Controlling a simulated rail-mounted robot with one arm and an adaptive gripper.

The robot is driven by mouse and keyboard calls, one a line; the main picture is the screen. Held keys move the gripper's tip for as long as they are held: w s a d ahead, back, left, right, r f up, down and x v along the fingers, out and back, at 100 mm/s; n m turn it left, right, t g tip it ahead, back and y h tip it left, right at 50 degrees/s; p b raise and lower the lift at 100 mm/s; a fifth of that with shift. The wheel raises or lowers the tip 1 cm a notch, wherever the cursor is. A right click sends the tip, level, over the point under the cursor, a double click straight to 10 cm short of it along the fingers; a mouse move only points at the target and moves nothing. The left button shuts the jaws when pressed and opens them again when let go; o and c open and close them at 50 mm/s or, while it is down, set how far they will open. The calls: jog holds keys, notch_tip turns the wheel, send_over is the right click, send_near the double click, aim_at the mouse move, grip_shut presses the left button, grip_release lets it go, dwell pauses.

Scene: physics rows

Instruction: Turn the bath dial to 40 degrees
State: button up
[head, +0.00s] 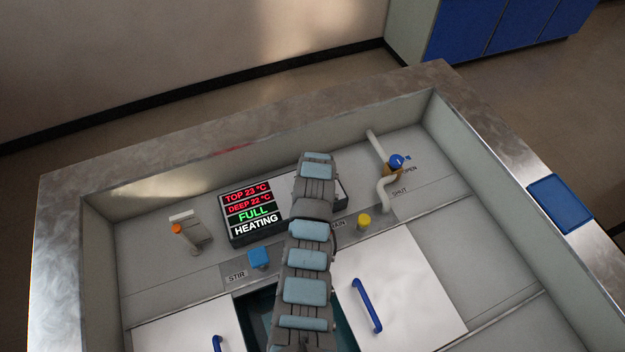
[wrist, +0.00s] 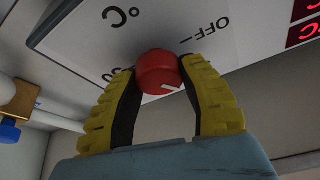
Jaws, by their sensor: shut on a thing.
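The bath dial (wrist: 158,70) is a red knob on a white panel (wrist: 75,35) in the wrist view. A white mark shows on its near side. My gripper (wrist: 157,76) has its yellow fingers on both sides of the knob, shut on it. The panel lettering is upside down here; "OFF" and "°C" read, and another number is partly hidden by a finger. In the head view my arm covers the dial and the gripper. The display (head: 252,210) reads TOP 23 °C, DEEP 22 °C, FULL, HEATING.
A blue stir knob (head: 259,258), a yellow button (head: 364,220) and a grey lever with an orange end (head: 190,229) sit around the display. A pipe with a blue valve (head: 397,161) stands at right. Lids with blue handles (head: 367,306) flank the dark bath opening.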

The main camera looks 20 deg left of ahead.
jog(key=m, duration=0.1)
jog(key=m+h+b, duration=0.1)
jog(key=shift+f+m, duration=0.3)
jog(key=shift+m, duration=0.1)
jog(key=m+b, duration=0.1)
jog(key=m+h+b, duration=0.1)
jog(key=m+b, duration=0.1)
jog(key=shift+a+m+t+h, duration=0.1)
jog(key=shift+m+t+h, duration=0.2)
jog(key=m+h+b, duration=0.1)
jog(key=m+b, duration=0.1)
jog(key=b, duration=0.1)
jog(key=shift+f, duration=0.1)
jog(key=m+b, duration=0.3)
jog(key=shift+g+h, duration=0.4)
jog(key=shift+r, duration=0.25)
jog(key=o, duration=1.2)
jog(key=shift+r, duration=0.1)
jog(key=shift+r, duration=0.1)
